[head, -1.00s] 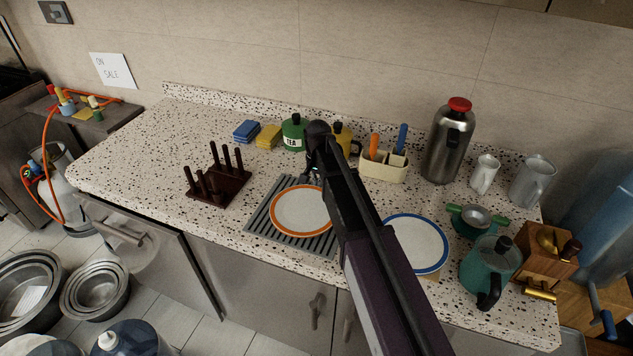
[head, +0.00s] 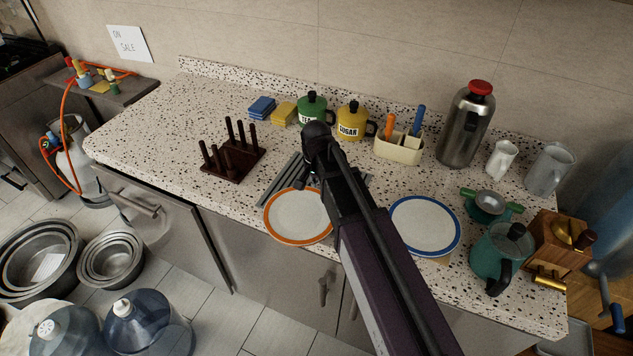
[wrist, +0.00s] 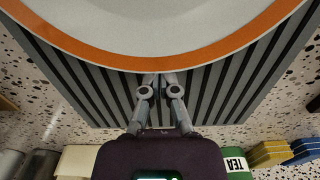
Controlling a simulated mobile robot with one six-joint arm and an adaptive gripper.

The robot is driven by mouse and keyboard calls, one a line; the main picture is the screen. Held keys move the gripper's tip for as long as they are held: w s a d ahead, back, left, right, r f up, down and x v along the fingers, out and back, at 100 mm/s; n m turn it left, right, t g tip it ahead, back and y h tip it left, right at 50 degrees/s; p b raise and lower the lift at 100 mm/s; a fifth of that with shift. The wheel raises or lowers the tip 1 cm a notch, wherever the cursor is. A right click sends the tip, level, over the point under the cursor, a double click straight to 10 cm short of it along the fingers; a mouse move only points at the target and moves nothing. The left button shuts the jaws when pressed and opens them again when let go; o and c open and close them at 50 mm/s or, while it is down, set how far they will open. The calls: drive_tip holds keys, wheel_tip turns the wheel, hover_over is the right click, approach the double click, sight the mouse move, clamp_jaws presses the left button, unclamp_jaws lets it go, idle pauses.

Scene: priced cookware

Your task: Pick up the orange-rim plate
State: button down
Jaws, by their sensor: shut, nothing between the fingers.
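The orange-rim plate (head: 298,216) lies face up at the front of the counter. Its near rim reaches the front edge and seems to stick out past it. Its far part rests on the grey striped mat (head: 281,179). My gripper (head: 312,180) is low over the mat at the plate's far rim, its fingertips partly hidden by my arm. In the wrist view my gripper (wrist: 158,80) is shut and empty, its tips at the orange rim (wrist: 110,57), touching or nearly so. The striped mat (wrist: 100,100) shows beneath the fingers.
A blue-rim plate (head: 424,225) lies right of my arm. A dark peg rack (head: 234,160) stands left. Behind are a green tea canister (head: 312,105), yellow sugar canister (head: 351,120) and utensil holder (head: 399,150). A teal pot (head: 497,258) stands right. The counter's left part is clear.

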drive_tip(key=shift+w, duration=0.1)
drive_tip(key=shift+w+d, duration=0.15)
drive_tip(key=shift+w, duration=0.2)
drive_tip(key=w, duration=0.1)
drive_tip(key=w+d, duration=0.1)
drive_tip(key=w, duration=0.1)
drive_tip(key=r+p, duration=0.2)
drive_tip(key=shift+s+d+r, duration=0.1)
drive_tip(key=shift+s+r, duration=0.1)
drive_tip(key=shift+r, duration=0.1)
drive_tip(key=shift+w+r+p, duration=0.15)
drive_tip(key=shift+r+p, duration=0.45)
drive_tip(key=shift+p, duration=0.3)
wheel_tip(320, 180, up, 6)
drive_tip(key=p, duration=0.6)
drive_tip(key=shift+r, duration=0.15)
drive_tip(key=c, duration=1.4)
unclamp_jaws()
